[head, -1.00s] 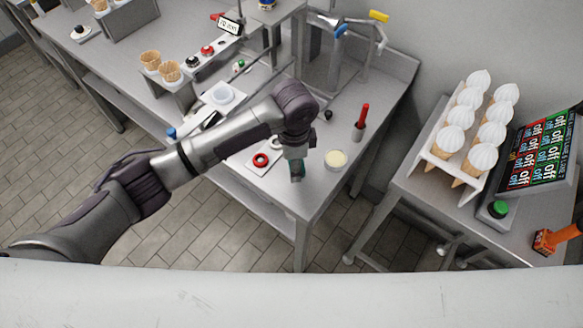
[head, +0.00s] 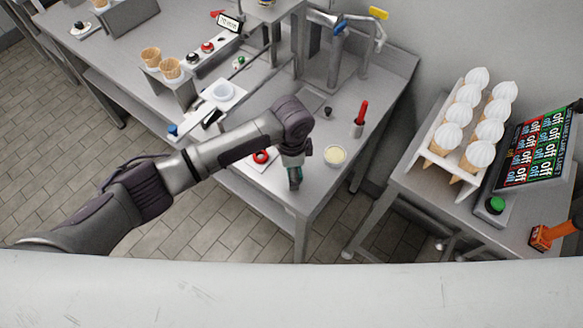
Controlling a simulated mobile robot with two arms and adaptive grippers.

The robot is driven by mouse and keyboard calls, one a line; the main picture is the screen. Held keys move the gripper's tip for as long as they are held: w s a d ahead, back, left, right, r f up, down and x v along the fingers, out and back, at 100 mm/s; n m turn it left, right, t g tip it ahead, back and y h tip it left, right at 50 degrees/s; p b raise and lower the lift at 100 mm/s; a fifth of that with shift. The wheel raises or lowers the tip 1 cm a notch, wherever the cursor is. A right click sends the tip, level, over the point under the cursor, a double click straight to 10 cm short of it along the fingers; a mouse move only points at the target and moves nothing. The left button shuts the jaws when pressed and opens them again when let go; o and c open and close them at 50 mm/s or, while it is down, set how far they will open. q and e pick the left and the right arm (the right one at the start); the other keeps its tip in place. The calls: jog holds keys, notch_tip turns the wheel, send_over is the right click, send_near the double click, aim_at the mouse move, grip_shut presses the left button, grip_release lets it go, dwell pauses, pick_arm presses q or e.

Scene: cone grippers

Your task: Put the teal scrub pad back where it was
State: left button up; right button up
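The teal scrub pad (head: 298,172) shows as a small teal patch at the fingertips of my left gripper (head: 294,179). The gripper points down near the front right corner of the steel table (head: 315,195), and the pad appears held between its fingers. The arm and fingers hide most of the pad. I cannot tell whether the pad touches the tabletop. My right gripper is not in view.
A round tub with pale contents (head: 335,155) stands right of the gripper. A red-handled tool (head: 361,119) stands behind it. A cone rack (head: 466,120) stands on the right-hand table.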

pick_arm(q)
jog(key=shift+r, duration=0.25)
notch_tip(320, 180, up, 12)
jog(key=b, duration=0.1)
dwell(0.4)
jog(key=shift+f, duration=0.15)
